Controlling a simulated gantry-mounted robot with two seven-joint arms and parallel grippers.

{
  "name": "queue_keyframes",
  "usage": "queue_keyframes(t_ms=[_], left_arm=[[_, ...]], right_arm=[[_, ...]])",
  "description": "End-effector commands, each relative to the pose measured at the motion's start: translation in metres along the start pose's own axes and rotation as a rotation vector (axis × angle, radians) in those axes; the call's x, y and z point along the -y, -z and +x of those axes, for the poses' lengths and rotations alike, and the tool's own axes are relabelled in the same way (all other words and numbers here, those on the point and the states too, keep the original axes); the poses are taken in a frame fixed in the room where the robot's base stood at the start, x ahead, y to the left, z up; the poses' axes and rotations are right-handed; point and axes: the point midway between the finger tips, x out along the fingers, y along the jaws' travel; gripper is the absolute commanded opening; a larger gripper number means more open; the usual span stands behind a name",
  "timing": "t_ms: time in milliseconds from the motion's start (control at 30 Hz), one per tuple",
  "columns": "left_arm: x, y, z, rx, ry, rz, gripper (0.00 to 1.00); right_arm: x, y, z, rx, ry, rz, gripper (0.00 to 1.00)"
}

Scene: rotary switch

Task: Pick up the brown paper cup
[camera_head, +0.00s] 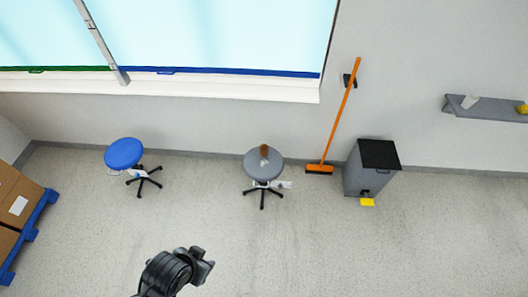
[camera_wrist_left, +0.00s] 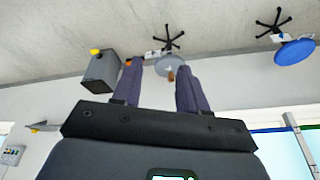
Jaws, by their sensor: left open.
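The brown paper cup (camera_head: 264,150) sits on the grey round stool (camera_head: 254,167) near the wall, at the middle of the head view. In the left wrist view, which looks upside down, the small brown cup (camera_wrist_left: 171,75) shows at the stool's seat, between my fingers in the picture. My left gripper (camera_head: 203,262) is at the bottom of the head view, well apart from the stool. In the left wrist view its two fingers (camera_wrist_left: 162,62) are spread with nothing between them. My right gripper is in neither view.
A blue stool (camera_head: 124,153) stands left of the grey one. An orange broom (camera_head: 340,110) leans on the wall, beside a grey bin (camera_head: 372,170) with a yellow pedal. Boxes (camera_head: 15,200) on a blue pallet are at the far left. The floor before the stools is clear.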

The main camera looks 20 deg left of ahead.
Motion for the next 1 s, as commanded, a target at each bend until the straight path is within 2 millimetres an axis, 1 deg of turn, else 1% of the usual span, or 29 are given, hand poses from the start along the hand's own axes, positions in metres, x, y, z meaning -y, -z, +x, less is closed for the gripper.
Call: queue_keyframes(t_ms=[367, 400, 467, 700, 1000], left_arm=[[0.0000, 0.0000, 0.0000, 0.000, 0.000, 0.000, 0.43], [0.0000, 0.0000, 0.0000, 0.000, 0.000, 0.000, 0.46], [0.0000, 0.0000, 0.0000, 0.000, 0.000, 0.000, 0.55], [0.0000, 0.0000, 0.0000, 0.000, 0.000, 0.000, 0.92], [0.0002, 0.0000, 0.0004, 0.001, 0.000, -0.005, 0.92]], right_arm=[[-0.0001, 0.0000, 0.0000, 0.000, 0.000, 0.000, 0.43], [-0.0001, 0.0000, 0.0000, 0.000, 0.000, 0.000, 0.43], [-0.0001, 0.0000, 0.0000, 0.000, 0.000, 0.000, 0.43], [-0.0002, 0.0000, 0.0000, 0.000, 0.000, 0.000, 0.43], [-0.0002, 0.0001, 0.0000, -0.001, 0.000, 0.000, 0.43]])
